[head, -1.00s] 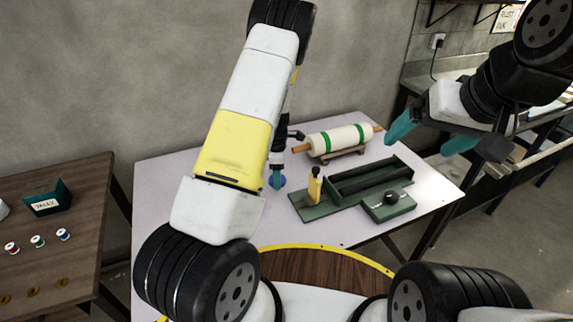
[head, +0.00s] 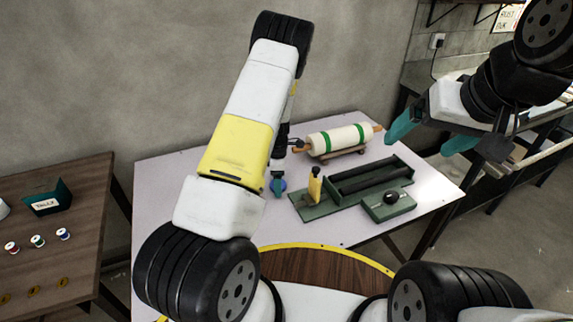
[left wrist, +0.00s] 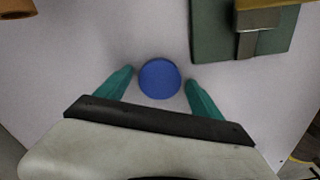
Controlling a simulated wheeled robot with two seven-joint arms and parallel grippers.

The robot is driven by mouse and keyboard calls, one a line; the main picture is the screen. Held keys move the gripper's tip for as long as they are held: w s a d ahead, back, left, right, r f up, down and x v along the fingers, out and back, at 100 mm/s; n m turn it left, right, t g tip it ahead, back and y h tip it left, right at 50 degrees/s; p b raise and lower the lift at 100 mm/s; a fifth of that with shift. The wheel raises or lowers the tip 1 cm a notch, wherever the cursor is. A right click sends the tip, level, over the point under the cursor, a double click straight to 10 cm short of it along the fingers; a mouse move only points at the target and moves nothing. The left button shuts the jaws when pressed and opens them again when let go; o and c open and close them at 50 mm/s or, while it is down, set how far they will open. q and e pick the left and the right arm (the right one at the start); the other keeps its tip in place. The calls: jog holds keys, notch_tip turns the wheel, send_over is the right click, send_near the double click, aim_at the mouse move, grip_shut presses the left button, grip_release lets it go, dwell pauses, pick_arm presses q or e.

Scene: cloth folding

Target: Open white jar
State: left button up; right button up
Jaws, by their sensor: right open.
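A round blue disc, which looks like a lid seen from above (left wrist: 159,79), sits on the pale table between my left gripper's teal fingers (left wrist: 160,84). The fingers are spread, one on each side of it, with a small gap visible on both sides. In the head view the blue disc (head: 279,185) shows only partly behind my left gripper (head: 277,182), below my left arm. No white jar body can be made out in either view. My right gripper (head: 430,135) is open and empty, raised at the right.
A green fixture with a black bar (head: 365,176) and a yellow-handled part stands right of the blue disc. Behind it a white roll with green bands (head: 342,140) rests on a stand. A brown side table (head: 60,195) holds small spools and a dark green box.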

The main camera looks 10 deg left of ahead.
pick_arm(q)
jog(key=shift+r, duration=0.15)
jog(key=s+d+r+m+t+h, duration=0.1)
jog(key=s+r+m, duration=0.25)
jog(key=r, duration=0.75)
jog(key=s+d+r+m+t+h, duration=0.1)
jog(key=s+r+m, duration=0.25)
jog(key=r, duration=0.75)
jog(key=s+d+r+m+t+h, duration=0.15)
jog(key=s+r, duration=0.25)
jog(key=r, duration=0.7)
jog(key=s+r+m+t, duration=0.1)
jog(key=s+r+m, duration=0.3)
jog(key=s, duration=0.5)
jog(key=s+r+m+t+y, duration=0.1)
jog(key=s+r+m, duration=0.4)
jog(key=s+m, duration=0.3)
jog(key=shift+s+t, duration=0.35)
jog(key=shift+s, duration=0.2)
jog(key=shift+m, duration=0.25)
